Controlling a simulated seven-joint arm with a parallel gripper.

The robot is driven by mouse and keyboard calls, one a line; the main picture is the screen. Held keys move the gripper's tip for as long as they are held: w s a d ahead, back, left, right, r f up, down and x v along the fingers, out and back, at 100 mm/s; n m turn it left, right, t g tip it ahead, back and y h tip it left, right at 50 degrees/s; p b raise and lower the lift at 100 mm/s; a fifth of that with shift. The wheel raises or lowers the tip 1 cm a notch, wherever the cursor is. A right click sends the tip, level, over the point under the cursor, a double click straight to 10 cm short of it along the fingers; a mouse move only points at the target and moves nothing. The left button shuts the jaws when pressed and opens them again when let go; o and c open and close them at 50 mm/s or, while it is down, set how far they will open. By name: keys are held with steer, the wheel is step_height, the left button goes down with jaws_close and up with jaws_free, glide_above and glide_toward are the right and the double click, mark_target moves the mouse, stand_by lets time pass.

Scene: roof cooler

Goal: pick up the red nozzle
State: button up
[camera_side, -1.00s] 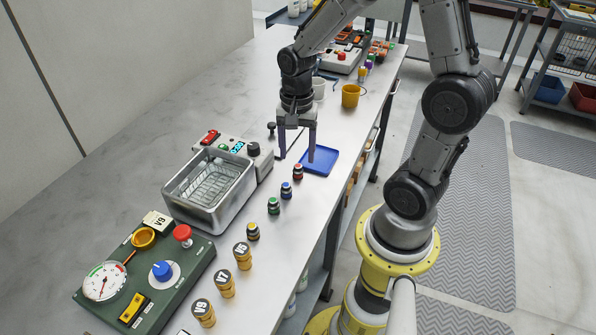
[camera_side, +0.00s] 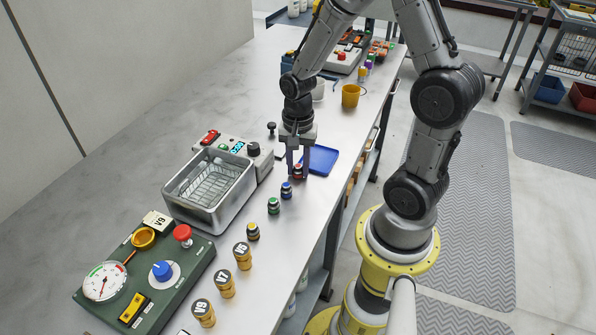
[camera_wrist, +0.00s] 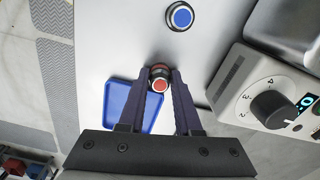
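The red nozzle (camera_side: 298,172) is a small dark-bodied piece with a red top, upright at the far end of a row of nozzles. My gripper (camera_side: 298,170) points down over it with one finger on each side. In the wrist view the red nozzle (camera_wrist: 159,82) sits between the fingertips of my gripper (camera_wrist: 160,76), with no clear gap at either side. The fingers appear shut on it. It still appears to stand at table level; its lower part is partly hidden by the fingers.
A blue nozzle (camera_side: 286,190) stands close by, then a green nozzle (camera_side: 273,206) and a yellow one (camera_side: 253,231). A blue tray (camera_side: 322,158) lies just behind. The metal cooler bath (camera_side: 208,190) stands left.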

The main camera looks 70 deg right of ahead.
jaws_close()
steer(key=shift+r, duration=0.1)
